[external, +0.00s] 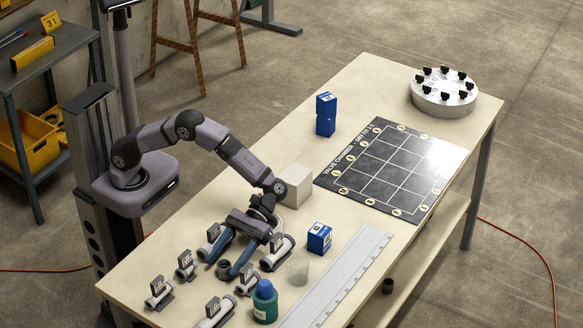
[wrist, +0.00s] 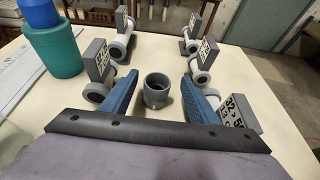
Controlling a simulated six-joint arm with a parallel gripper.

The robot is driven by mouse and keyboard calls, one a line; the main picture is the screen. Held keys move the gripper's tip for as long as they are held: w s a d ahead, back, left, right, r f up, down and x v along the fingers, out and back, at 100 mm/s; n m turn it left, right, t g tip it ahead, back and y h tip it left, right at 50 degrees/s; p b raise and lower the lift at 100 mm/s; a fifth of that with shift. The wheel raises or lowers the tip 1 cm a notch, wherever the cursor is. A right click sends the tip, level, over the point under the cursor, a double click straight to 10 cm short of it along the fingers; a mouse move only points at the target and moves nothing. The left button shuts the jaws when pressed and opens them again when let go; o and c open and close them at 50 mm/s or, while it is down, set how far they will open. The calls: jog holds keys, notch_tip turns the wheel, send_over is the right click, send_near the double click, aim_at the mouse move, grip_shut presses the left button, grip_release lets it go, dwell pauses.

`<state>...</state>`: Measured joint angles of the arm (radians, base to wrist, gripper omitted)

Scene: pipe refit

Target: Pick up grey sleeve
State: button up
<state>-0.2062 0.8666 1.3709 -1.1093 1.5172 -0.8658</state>
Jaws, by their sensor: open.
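The grey sleeve (wrist: 156,90) is a short hollow ring standing upright on the table, its open top facing up. In the wrist view it sits between the two blue fingers of my gripper (wrist: 160,79), with a gap on each side. In the external view the sleeve (external: 224,270) shows as a small dark grey ring between the fingertips of my gripper (external: 223,265). My gripper is open and empty, low over the table. Whether the fingertips are level with the sleeve is hard to tell.
Several grey pipe fittings with number tags (external: 160,291) stand around the sleeve, some close to my fingers. A teal-and-blue bottle (external: 264,302), a clear cup (external: 299,269), a blue box (external: 319,238) and a long ruler (external: 340,275) lie to the right. A black grid board (external: 390,168) is farther back.

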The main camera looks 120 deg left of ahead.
aim_at(218, 273)
jog(key=shift+p+x, duration=0.35)
jog(key=shift+x, duration=2.25)
jog(key=shift+w, duration=0.2)
jog(key=c, duration=1.1)
